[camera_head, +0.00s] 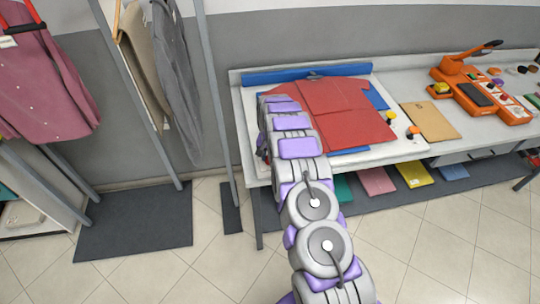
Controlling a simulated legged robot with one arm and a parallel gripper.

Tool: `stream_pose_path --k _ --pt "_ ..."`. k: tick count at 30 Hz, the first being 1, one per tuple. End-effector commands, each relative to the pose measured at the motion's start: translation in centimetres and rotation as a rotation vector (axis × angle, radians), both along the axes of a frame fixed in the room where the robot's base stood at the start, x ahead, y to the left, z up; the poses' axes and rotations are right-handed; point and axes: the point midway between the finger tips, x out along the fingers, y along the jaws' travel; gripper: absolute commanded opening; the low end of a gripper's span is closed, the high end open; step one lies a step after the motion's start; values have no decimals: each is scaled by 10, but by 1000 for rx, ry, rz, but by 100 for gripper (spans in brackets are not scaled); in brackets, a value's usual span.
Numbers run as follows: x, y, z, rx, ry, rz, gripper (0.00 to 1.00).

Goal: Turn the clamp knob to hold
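A red shirt (330,110) lies spread on a white pressing board on the table. A blue bar (262,77) runs along the board's back edge, with a small grey fitting (313,75) near its middle. Two small knobs, one yellow and black (391,118) and one orange and black (412,132), are at the board's right side. I cannot tell which of these is the clamp knob. My grey and purple arm reaches over the board's left side. My gripper (263,145) is mostly hidden by the arm; its fingers cannot be made out, and no contact with a knob shows.
An orange press (482,100) with a raised lever and yellow knob (441,88) stands right on the table (440,150). A tan folder (430,121) lies before it. Colored folders (377,180) lie on the lower shelf.

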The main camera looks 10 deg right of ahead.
Motion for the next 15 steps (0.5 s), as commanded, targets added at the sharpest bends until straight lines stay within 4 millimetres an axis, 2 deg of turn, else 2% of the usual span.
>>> stream_pose_path --k 6,15 --pt "4 1 4 0 -12 -166 13" --pt "4 0 4 1 -14 -313 13"
